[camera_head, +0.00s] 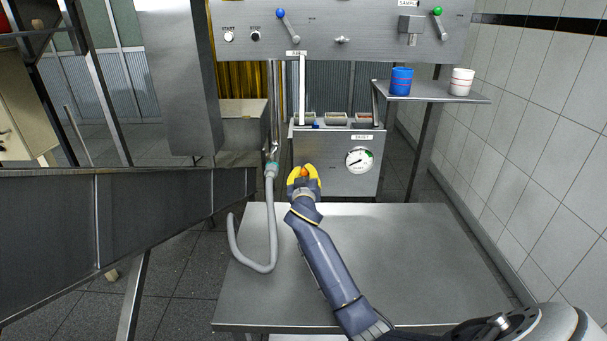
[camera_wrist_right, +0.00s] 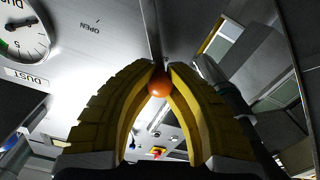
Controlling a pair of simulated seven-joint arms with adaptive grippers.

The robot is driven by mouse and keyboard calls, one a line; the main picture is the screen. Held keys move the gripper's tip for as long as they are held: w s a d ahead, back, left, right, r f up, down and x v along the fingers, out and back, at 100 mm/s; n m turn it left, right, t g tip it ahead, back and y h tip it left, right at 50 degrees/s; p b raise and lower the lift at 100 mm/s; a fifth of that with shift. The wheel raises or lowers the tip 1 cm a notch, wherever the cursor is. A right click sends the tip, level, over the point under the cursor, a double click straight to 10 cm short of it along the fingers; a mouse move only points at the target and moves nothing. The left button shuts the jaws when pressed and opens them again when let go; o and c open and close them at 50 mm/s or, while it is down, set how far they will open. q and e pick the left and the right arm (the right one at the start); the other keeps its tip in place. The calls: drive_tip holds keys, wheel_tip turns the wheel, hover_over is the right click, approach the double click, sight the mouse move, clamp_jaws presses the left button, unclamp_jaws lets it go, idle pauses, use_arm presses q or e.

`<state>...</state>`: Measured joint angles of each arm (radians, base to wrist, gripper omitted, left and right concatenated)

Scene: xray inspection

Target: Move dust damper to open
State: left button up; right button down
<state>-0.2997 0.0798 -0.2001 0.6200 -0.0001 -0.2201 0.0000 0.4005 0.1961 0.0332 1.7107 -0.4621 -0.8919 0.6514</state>
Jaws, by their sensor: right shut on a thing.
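The dust damper's orange knob (camera_head: 304,173) sits at the front of the grey metal dust box (camera_head: 333,184). My right gripper (camera_head: 304,170) has its yellow fingers closed around this knob. In the right wrist view the round orange knob (camera_wrist_right: 159,88) lies between the fingertips of my right gripper (camera_wrist_right: 160,76), at the end of a dark lever rod (camera_wrist_right: 156,35). An "OPEN" label (camera_wrist_right: 90,25) is on the box face to the left of the rod there. My left gripper is not in view.
A round dial gauge (camera_head: 359,160) is on the box face, right of my gripper. A grey hose (camera_head: 271,215) hangs to the left. A blue cup (camera_head: 401,81) and a white cup (camera_head: 462,81) stand on a shelf (camera_head: 437,94). The steel table (camera_head: 410,255) is bare at right.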

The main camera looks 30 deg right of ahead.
drive_tip(key=d+m, duration=0.1)
drive_tip(key=m, duration=0.1)
drive_tip(key=s+d+r+m, duration=0.1)
drive_tip(key=shift+s+m, duration=0.2)
drive_tip(key=shift+m, duration=0.2)
drive_tip(key=shift+s+d+m, duration=0.4)
drive_tip(key=shift+d+m, duration=0.3)
drive_tip(key=shift+m, duration=0.2)
drive_tip(key=shift+s+d+m, duration=0.5)
drive_tip(key=shift+d+m, duration=0.2)
drive_tip(key=shift+m, duration=0.2)
drive_tip(key=d+m, duration=0.1)
drive_tip(key=s+d+m, duration=0.1)
drive_tip(key=m, duration=0.1)
drive_tip(key=shift+s+d+f, duration=0.1)
drive_tip(key=shift+s+f, duration=0.1)
drive_tip(key=shift+s+d+f+m, duration=0.3)
drive_tip(key=shift+d+m, duration=0.1)
drive_tip(key=shift+m, duration=0.4)
drive_tip(key=shift+s+d+f+m, duration=0.25)
drive_tip(key=shift+d+m, duration=0.1)
drive_tip(key=shift+m, duration=0.45)
drive_tip(key=shift+f, duration=0.1)
drive_tip(key=c, duration=1.2)
unclamp_jaws()
